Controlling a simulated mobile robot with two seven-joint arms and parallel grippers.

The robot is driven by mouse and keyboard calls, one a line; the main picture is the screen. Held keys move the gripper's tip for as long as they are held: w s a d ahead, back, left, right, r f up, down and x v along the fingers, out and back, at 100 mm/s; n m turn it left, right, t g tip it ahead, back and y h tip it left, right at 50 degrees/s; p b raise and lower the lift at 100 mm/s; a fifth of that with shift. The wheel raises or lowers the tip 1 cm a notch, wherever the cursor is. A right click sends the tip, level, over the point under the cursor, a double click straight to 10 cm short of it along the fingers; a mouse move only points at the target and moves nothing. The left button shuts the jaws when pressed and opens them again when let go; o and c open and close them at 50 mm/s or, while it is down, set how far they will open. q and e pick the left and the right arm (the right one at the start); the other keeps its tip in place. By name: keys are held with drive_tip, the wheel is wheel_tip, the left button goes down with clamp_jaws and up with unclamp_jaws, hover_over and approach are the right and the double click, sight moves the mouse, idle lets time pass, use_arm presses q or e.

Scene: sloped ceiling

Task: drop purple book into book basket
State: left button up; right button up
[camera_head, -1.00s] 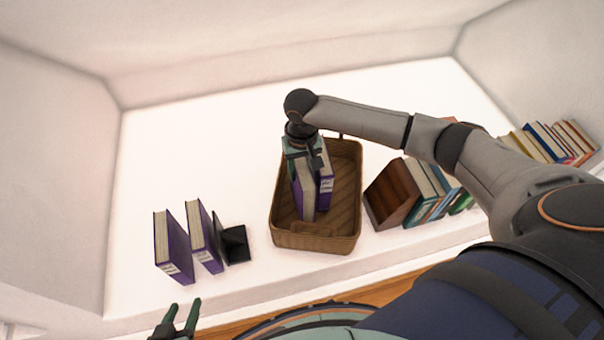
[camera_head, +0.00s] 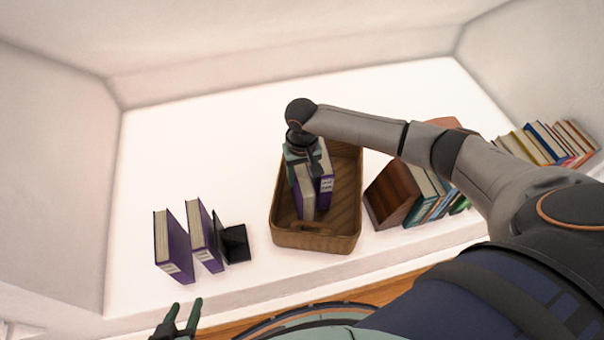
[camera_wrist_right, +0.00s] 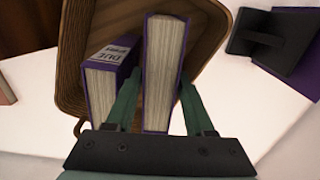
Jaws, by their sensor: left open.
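The brown wicker book basket (camera_head: 345,225) stands in the middle of the white surface. Two purple books stand upright inside it. One purple book (camera_head: 303,199) is between the fingers of my right gripper (camera_wrist_right: 160,95), with narrow gaps beside it near the finger bases. The other purple book (camera_wrist_right: 103,88) stands just left of it in the wrist view, outside the fingers. My right gripper is open around the book's top, above the basket. Two more purple books (camera_head: 172,247) (camera_head: 203,238) stand at the left. My left gripper (camera_head: 184,312) is open and empty at the front edge.
A black bookend (camera_head: 234,244) stands beside the left books. Right of the basket, several books lean against a brown wooden block (camera_head: 391,195). Another row of books (camera_head: 547,143) is at the far right. The surface behind the basket is clear, below sloped white walls.

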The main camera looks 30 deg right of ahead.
drive_tip(key=shift+o, duration=1.4)
use_arm(q)
drive_tip(key=shift+s, duration=0.1)
use_arm(e)
drive_tip(key=shift+w+r, duration=0.1)
drive_tip(key=shift+r, duration=0.15)
use_arm(q)
drive_tip(key=shift+s+a+r+p, duration=0.15)
drive_tip(key=shift+a+r+p, duration=0.55)
drive_tip(key=shift+p, duration=0.5)
use_arm(e)
wheel_tip(320, 180, up, 13)
use_arm(q)
drive_tip(key=shift+f, duration=0.1)
use_arm(e)
drive_tip(key=shift+f, duration=0.15)
